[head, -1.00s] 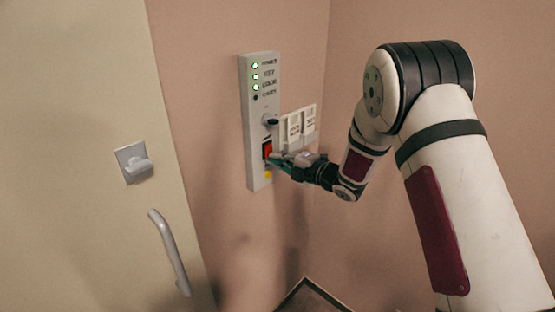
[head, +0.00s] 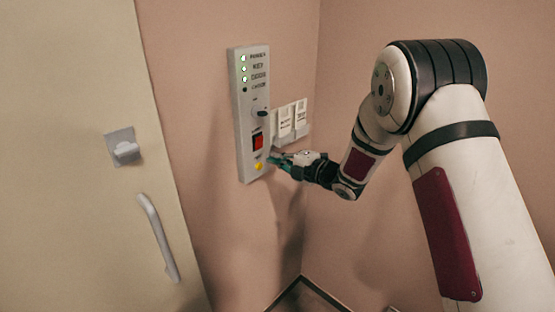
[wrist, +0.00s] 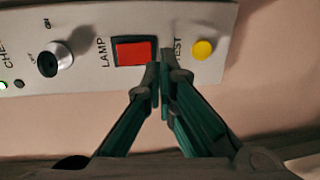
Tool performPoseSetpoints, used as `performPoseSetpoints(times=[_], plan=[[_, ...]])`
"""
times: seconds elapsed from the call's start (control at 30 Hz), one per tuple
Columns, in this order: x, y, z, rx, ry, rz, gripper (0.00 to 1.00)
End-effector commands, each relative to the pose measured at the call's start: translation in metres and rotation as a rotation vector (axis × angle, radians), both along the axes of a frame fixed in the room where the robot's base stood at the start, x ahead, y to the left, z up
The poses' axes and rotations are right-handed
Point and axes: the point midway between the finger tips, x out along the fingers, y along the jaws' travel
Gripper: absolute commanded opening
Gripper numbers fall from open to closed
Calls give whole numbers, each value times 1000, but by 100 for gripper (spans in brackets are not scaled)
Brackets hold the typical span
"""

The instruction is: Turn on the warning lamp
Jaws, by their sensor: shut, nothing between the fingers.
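A tall grey control panel (head: 242,95) is on the pink wall. It has a red rocker switch (head: 258,142), labelled LAMP in the wrist view (wrist: 134,51). A yellow TEST button (head: 259,166) sits below it; it also shows in the wrist view (wrist: 203,49). My gripper (head: 272,158) is shut and empty. In the wrist view its fingertips (wrist: 161,68) are at the panel's edge, between the switch and the button; contact cannot be told. No warning lamp is recognisable.
Indicator lights (head: 244,70) at the panel's top include lit green ones. A cream door (head: 70,220) with a grey handle (head: 158,238) is on the left.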

Motion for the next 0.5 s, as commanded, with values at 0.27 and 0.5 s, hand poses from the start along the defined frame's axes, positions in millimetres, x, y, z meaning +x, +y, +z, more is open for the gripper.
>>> performPoseSetpoints(times=[0.27, 0.5], plan=[[-18, -26, -4, -1, 2, -4, 0], [-39, -53, -8, -1, 2, -4, 0]])
